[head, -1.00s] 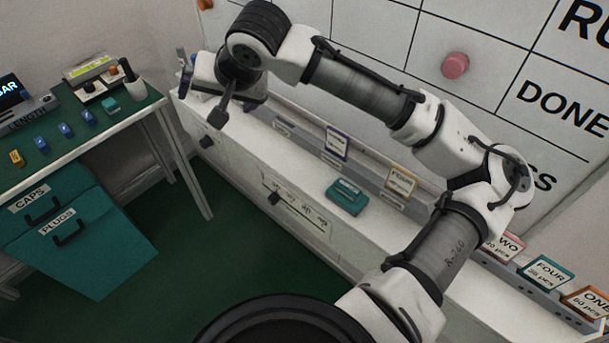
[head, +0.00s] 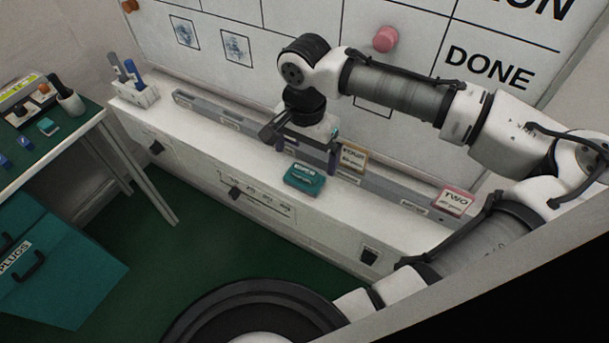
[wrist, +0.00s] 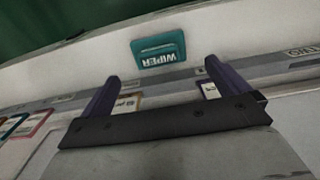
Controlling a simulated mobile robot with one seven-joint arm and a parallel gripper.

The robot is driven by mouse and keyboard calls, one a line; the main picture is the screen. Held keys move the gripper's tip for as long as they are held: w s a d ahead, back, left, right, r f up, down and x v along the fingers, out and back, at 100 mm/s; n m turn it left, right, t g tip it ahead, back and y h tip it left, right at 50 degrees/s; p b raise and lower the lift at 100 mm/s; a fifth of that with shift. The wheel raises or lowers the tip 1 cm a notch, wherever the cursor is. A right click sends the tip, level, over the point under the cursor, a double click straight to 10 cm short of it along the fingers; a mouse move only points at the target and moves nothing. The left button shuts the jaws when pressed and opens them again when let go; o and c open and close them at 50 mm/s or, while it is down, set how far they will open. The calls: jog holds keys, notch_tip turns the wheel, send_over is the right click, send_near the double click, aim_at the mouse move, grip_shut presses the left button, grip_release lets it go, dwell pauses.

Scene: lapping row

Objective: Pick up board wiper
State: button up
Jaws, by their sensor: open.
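The board wiper (head: 305,180) is a small teal block lying on the white ledge (head: 215,160) below the whiteboard. In the wrist view the wiper (wrist: 158,50) shows its "WIPER" label and lies just beyond the fingertips, roughly centred between them. My gripper (head: 306,153) is open and empty, pointing down just behind the wiper, on the whiteboard side. In the wrist view its two dark fingers (wrist: 162,74) stand wide apart, and neither appears to touch the wiper. The exact height of the fingertips above the ledge is hard to tell.
A grey rail (head: 200,108) with small cards runs along the ledge behind the wiper. An orange-edged card (head: 352,158) stands close to my gripper; a pink-edged card (head: 453,201) is farther right. A marker holder (head: 140,92) stands at the left end. The ledge left of the wiper is clear.

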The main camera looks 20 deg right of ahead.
jog(key=shift+s+a+f+p, duration=0.1)
jog(key=shift+f+p, duration=0.15)
jog(key=shift+f, duration=1.25)
jog(key=shift+s+f+p, duration=0.1)
jog(key=shift+f+p, duration=0.15)
jog(key=shift+f, duration=1.25)
jog(key=shift+c, duration=0.3)
jog(key=c, duration=1)
